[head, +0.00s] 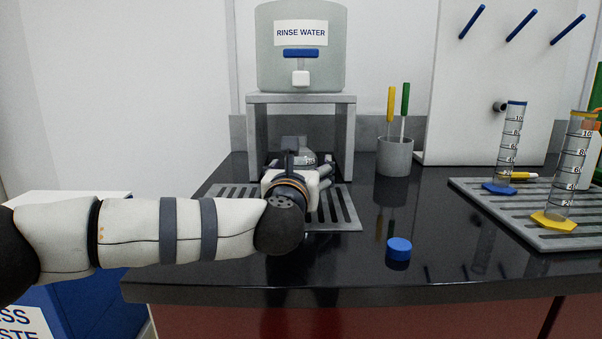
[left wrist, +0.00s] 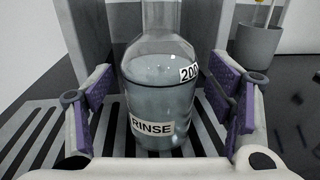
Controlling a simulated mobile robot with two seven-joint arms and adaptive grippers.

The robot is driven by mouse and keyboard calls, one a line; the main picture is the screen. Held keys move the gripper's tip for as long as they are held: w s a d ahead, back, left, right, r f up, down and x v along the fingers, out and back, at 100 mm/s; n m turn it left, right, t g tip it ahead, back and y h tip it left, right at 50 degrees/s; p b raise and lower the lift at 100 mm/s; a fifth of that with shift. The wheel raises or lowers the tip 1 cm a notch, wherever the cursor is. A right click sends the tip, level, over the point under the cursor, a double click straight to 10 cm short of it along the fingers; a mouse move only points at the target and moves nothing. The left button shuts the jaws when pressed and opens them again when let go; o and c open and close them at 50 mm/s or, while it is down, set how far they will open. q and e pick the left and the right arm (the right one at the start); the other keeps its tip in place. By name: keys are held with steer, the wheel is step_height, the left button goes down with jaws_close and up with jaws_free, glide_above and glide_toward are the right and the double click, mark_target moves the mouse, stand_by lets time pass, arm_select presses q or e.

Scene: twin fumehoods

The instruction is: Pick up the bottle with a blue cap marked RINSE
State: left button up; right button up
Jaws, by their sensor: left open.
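The bottle marked RINSE (left wrist: 155,75) stands upright in the left wrist view, clear glass with pale liquid and a second label reading 200. Its top is cut off there. In the head view it is mostly hidden behind my left gripper (head: 298,172), under the rinse water tank. A blue cap (head: 399,248) lies apart on the counter, toward the front. My left gripper also shows in the left wrist view (left wrist: 163,100), open, with a purple-padded finger on each side of the bottle and gaps between pads and glass. My right gripper is not in view.
The bottle stands on a slotted drip tray (head: 345,207) inside a grey stand (head: 347,130) bearing the RINSE WATER tank (head: 333,73). A grey cup (head: 394,157) with yellow and green tools is to the right. Graduated cylinders (head: 510,140) stand on a right-hand tray (head: 480,198).

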arm_select(q)
steer(key=shift+w, duration=0.45)
jaws_close()
